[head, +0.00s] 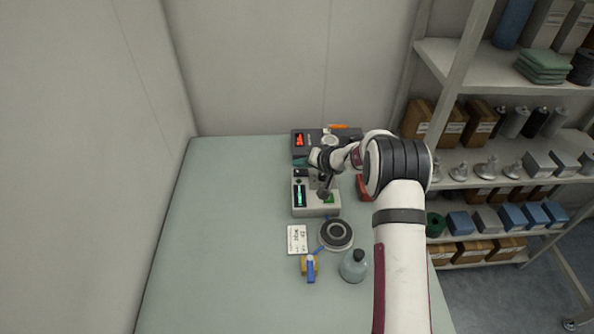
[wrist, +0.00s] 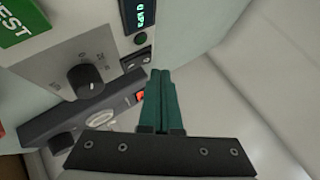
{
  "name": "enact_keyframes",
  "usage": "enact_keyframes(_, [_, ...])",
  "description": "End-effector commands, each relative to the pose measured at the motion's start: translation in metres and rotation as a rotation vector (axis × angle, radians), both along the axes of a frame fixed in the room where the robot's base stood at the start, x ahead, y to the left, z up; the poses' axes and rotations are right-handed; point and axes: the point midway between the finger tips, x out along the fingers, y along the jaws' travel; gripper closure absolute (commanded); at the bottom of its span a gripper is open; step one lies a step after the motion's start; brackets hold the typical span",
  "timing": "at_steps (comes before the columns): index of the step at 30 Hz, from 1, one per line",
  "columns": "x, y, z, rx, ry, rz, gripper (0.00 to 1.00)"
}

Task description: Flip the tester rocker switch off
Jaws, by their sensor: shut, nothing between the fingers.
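The tester (head: 303,211) is a light grey box on the table with a green-lit display. In the wrist view the tester (wrist: 60,62) shows a green TEST label, a black knob and a lit display. A small black switch piece (wrist: 136,60), which looks like the rocker, sits below the display; its on or off position is too small to tell. My gripper (wrist: 160,73) is shut and empty, its green fingertips close to this black piece; I cannot tell whether they touch it.
The table's left side is clear. Shelves stand right.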

Motion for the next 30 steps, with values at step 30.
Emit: enact_keyframes(30, [0.0,0.001,-0.0084,0.0,0.0,0.0,1.0])
